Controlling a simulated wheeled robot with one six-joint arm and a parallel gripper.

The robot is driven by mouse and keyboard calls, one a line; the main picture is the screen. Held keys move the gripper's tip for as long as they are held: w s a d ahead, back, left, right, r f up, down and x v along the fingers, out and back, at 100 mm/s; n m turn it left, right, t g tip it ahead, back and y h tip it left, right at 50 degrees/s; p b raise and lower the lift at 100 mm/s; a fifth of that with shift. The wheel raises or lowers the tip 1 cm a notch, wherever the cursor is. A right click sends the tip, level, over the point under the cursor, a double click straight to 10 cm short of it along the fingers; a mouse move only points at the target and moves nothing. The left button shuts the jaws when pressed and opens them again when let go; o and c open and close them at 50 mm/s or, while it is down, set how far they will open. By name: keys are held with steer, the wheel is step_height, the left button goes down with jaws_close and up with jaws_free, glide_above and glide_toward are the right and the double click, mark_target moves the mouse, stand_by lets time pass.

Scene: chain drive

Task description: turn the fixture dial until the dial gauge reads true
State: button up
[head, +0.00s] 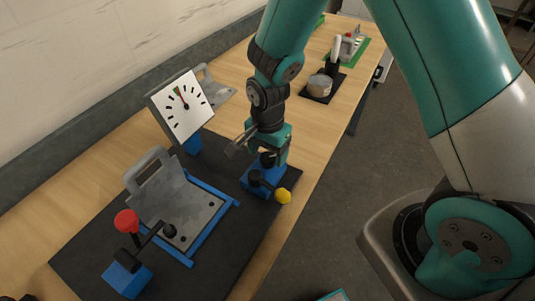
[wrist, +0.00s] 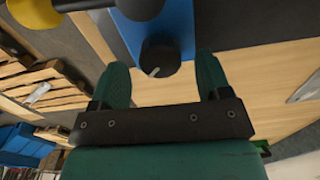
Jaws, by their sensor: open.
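The dial gauge (head: 187,110) has a white square face with black marks and stands tilted on a blue post at the back of the black mat. Its thin needle points up and slightly left, near a small coloured mark, too small to read exactly. The fixture dial (wrist: 160,56) is a black round knob with a white pointer line, on a blue block (wrist: 176,22). The block also shows in the head view (head: 253,181). My gripper (wrist: 163,68) is open, its green fingers on either side of the dial and apart from it. In the head view my gripper (head: 269,153) is above the block.
A grey plate with a handle (head: 180,208) lies between blue rails on the black mat (head: 82,262). Clamp levers with a red ball (head: 126,221) and a yellow ball (head: 283,196) stand close by.

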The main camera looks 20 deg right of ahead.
mark_target(268, 157)
steer(key=shift+f, duration=1.05)
steer(key=c, duration=0.9)
steer(key=shift+n+b, duration=0.3)
steer(key=shift+n, duration=1.5)
steer(key=o, duration=0.9)
step_height(268, 157, up, 18)
steer(key=b, duration=0.2)
steer(key=shift+f, duration=0.25)
